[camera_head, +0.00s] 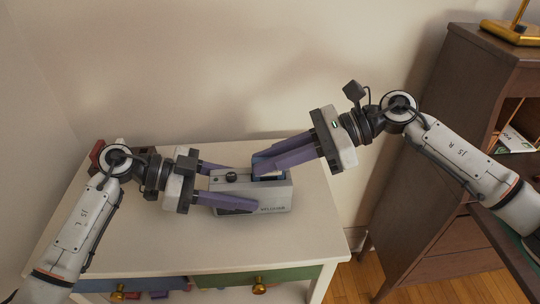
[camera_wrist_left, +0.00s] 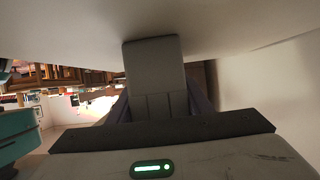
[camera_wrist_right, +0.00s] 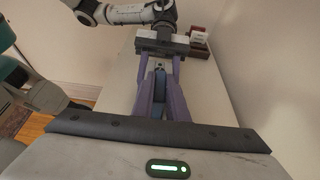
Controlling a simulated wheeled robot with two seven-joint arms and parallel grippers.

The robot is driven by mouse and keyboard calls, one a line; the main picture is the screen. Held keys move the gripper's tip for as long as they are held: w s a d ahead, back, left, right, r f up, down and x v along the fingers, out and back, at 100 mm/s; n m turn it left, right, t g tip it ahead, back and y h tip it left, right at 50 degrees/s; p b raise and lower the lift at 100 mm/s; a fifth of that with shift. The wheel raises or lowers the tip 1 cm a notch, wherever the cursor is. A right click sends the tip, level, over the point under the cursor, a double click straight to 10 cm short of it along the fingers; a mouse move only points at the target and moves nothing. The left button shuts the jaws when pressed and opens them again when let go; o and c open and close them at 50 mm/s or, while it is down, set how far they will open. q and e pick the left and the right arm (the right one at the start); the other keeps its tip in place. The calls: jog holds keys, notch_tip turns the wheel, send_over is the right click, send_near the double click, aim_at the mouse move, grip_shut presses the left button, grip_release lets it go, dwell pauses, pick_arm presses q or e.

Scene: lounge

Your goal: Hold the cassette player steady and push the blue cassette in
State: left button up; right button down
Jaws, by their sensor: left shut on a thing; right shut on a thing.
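The grey cassette player (camera_head: 272,202) stands on the white table, with a dark knob on its top. My left gripper (camera_head: 232,186) is shut on the player's left part, one purple finger along its front and one behind. The player's grey body also fills the middle of the left wrist view (camera_wrist_left: 153,75). The blue cassette (camera_head: 268,176) is at the slot in the player's top right. My right gripper (camera_head: 262,166) is shut on the cassette from above right. In the right wrist view the blue cassette (camera_wrist_right: 158,92) shows between the purple fingers. How deep it sits is hidden.
The white table (camera_head: 130,235) has bare room in front of and behind the player. A reddish-brown object (camera_head: 97,151) lies at its back left. A dark wooden cabinet (camera_head: 450,110) stands to the right, near my right arm. Drawers with brass knobs (camera_head: 259,285) are below the tabletop.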

jog(key=shift+f, duration=0.7)
jog(key=c, duration=1.7)
grip_release()
jog(key=shift+o, duration=0.2)
jog(key=v, duration=1.2)
pick_arm(q)
jog(key=o, duration=1.5)
jog(key=shift+o, duration=0.2)
jog(key=shift+a, duration=0.15)
